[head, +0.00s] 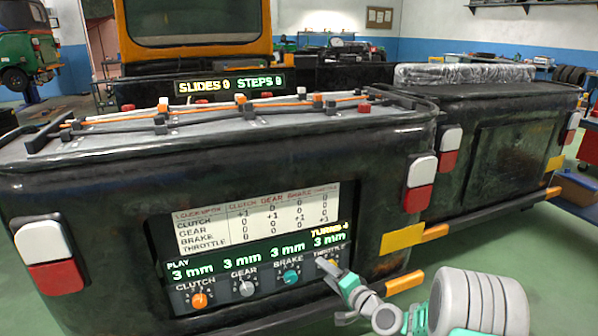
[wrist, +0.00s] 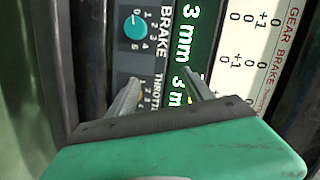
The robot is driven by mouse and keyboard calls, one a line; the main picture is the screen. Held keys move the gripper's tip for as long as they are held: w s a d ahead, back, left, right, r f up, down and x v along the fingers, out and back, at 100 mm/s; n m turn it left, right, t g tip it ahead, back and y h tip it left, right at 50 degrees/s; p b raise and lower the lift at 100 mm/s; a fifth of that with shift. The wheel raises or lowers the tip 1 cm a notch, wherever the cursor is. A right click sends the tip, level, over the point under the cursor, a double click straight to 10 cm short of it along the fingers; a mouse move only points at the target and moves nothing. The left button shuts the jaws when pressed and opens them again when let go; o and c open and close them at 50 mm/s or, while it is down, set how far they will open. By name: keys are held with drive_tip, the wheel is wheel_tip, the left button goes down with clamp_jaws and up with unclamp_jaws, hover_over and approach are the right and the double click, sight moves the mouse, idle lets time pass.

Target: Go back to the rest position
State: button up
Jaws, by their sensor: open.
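My gripper (head: 338,279) is at the right end of the dial panel (head: 215,295) on the rear of the black rickshaw. Its fingers are apart and stand in front of the throttle dial, which they largely cover in the head view. In the wrist view, my gripper (wrist: 165,92) points at the panel with a gap between the fingers. The orange clutch dial (head: 200,300) and grey gear dial (head: 246,288) are further left.
The panel carries a white table (head: 257,215) and green readouts of 3 mm each. Slide rods with several blocks (head: 230,108) lie on top of the rickshaw. A second black body (head: 510,150) stands to the right. Green floor (head: 560,260) is open at the lower right.

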drive_tip(key=s+a+r+n+g+h+p, duration=0.1)
drive_tip(key=s+r+n+g+p, duration=0.15)
drive_tip(key=s+r+p, duration=0.4)
drive_tip(key=s+a+r+n+g+h+p, duration=0.1)
drive_tip(key=s+a+r+n+g+p, duration=0.2)
drive_tip(key=r, duration=0.6)
drive_tip(key=s+r+n+g+h+p, duration=0.1)
drive_tip(key=s+r+n+p, duration=0.2)
drive_tip(key=r+p, duration=0.45)
drive_tip(key=s+d+r+g+h+p, duration=0.2)
drive_tip(key=s+d+r+p, duration=0.1)
drive_tip(key=s+r+p, duration=0.2)
drive_tip(key=s+d+r+g+h+p, duration=0.2)
drive_tip(key=s+d+r+p, duration=0.2)
drive_tip(key=s+r, duration=0.6)
drive_tip(key=s+p, duration=0.2)
drive_tip(key=s, duration=0.1)
drive_tip(key=shift+s+r+h, duration=0.2)
drive_tip(key=shift+s+h, duration=0.15)
drive_tip(key=shift+h, duration=0.05)
drive_tip(key=shift+d, duration=0.1)
